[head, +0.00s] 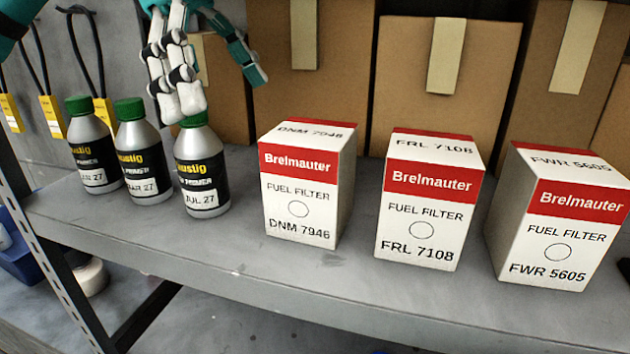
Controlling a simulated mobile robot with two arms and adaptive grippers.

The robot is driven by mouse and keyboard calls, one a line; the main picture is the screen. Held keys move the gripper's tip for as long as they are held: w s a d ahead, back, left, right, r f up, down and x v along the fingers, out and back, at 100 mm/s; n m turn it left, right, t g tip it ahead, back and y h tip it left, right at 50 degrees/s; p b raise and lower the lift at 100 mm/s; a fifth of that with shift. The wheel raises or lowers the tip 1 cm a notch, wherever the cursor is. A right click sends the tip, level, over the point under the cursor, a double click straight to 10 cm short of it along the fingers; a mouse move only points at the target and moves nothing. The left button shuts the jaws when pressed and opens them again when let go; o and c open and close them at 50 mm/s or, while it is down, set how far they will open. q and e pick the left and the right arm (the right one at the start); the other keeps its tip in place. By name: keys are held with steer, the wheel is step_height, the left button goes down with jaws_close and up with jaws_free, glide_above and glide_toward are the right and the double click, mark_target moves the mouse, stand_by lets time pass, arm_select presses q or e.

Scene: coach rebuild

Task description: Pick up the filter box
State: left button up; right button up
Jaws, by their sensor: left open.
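Three white and red Brelmauter fuel filter boxes stand upright in a row on the grey shelf (235,260). The DNM 7946 box (298,195) is on the left, the FRL 7108 box (425,205) in the middle and the FWR 5605 box (565,225) on the right. My left gripper (215,92) is open and empty at the top of the view. Its white fingers hang over the cap of the JUL 27 bottle; whether they touch it I cannot tell. It is left of the DNM 7946 box and apart from it. My right gripper is not seen.
Brown cartons (420,95) line the back. Yellow-tagged black cables (52,115) hang at left. Gaps separate the boxes.

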mark_target(309, 130)
arm_select(q)
steer(key=d, duration=0.3)
steer(key=s+d, duration=0.1)
steer(key=d, duration=0.1)
steer(key=shift+d+f, duration=0.15)
steer(key=shift+d, duration=0.1)
steer(key=shift+s+d+f+p, duration=0.2)
steer(key=shift+d+f+p, duration=0.05)
steer(key=shift+d, duration=0.2)
steer(key=shift+s+d+f+p, duration=0.2)
steer(key=shift+d+f, duration=0.05)
steer(key=shift+d, duration=0.2)
steer(key=x, duration=0.3)
steer(key=shift+w+f, duration=0.15)
steer(key=shift+f, duration=0.1)
steer(key=shift+d+f, duration=0.15)
steer(key=shift+f, duration=0.1)
steer(key=shift+s, duration=0.2)
steer(key=c, duration=0.3)
steer(key=shift+w, duration=0.1)
steer(key=c, duration=1.1)
steer(key=shift+c, duration=0.9)
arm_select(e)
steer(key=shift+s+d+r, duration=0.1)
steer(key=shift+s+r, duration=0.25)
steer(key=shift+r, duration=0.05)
